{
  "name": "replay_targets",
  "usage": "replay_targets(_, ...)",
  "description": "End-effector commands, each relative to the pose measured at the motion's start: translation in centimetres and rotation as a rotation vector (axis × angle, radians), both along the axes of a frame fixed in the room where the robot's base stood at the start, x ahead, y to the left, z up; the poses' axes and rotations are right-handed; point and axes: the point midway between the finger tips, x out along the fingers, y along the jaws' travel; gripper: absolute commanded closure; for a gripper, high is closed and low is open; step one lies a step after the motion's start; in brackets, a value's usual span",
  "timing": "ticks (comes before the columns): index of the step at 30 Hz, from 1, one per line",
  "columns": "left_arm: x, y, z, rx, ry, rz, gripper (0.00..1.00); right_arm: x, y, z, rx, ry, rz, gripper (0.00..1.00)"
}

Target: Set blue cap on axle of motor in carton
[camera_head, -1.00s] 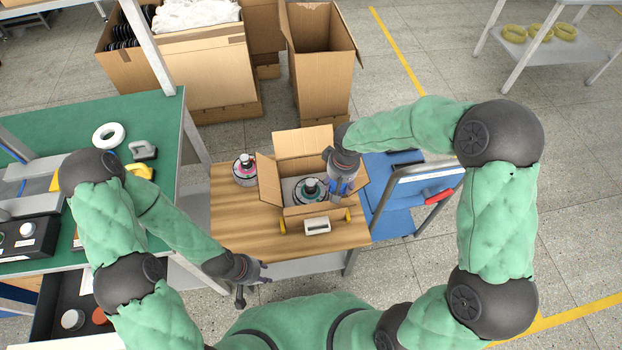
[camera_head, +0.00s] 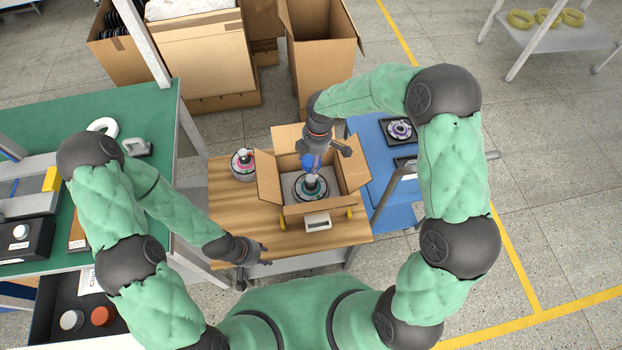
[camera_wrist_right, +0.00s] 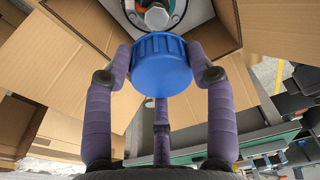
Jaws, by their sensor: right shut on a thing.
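A blue ribbed cap (camera_wrist_right: 161,66) is held between the fingers of my right gripper (camera_wrist_right: 160,75). In the head view the right gripper (camera_head: 318,155) is over the open carton (camera_head: 325,208), with the blue cap (camera_head: 309,162) below it. A motor (camera_head: 311,186) with an upright axle sits in the carton, just below and in front of the cap. In the right wrist view the motor (camera_wrist_right: 158,14) shows beyond the cap, apart from it as far as I can see. My left gripper (camera_head: 252,258) is low near the table's front left edge, fingers spread, holding nothing visible.
A second motor (camera_head: 244,164) stands on the wooden table (camera_head: 232,203) left of the carton. A white-grey handled device (camera_head: 317,222) is at the carton's front. The carton's flaps stand open around it. A blue cart (camera_head: 382,160) is to the right, a green bench (camera_head: 50,125) to the left.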

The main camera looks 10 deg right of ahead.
Motion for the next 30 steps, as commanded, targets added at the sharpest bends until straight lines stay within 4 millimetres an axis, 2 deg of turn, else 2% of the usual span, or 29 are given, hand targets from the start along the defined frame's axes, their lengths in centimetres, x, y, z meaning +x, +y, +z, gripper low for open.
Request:
replay_targets(5, 0.0, 0.0, -0.7, 0.000, 0.000, 0.000, 0.60, 0.0, 0.1, -1.9, 0.002, 0.000, 0.015, 0.61)
replay_targets(9, 0.0, 0.0, -1.6, 0.000, 0.000, 0.000, 0.60, 0.0, 0.0, -4.2, 0.001, 0.000, 0.014, 0.61)
replay_targets(17, 0.0, 0.0, -2.3, 0.000, 0.000, 0.000, 0.60, 0.0, 0.1, -6.4, 0.001, 0.000, 0.014, 0.61)
replay_targets(24, 0.0, 0.0, -3.7, 0.000, 0.000, 0.000, 0.60, 0.0, 0.0, -9.9, 0.001, 0.000, 0.012, 0.61)
replay_targets(30, 0.0, 0.0, -3.6, 0.000, 0.000, 0.000, 0.60, 0.1, 0.0, -9.9, 0.002, -0.002, 0.012, 0.61)
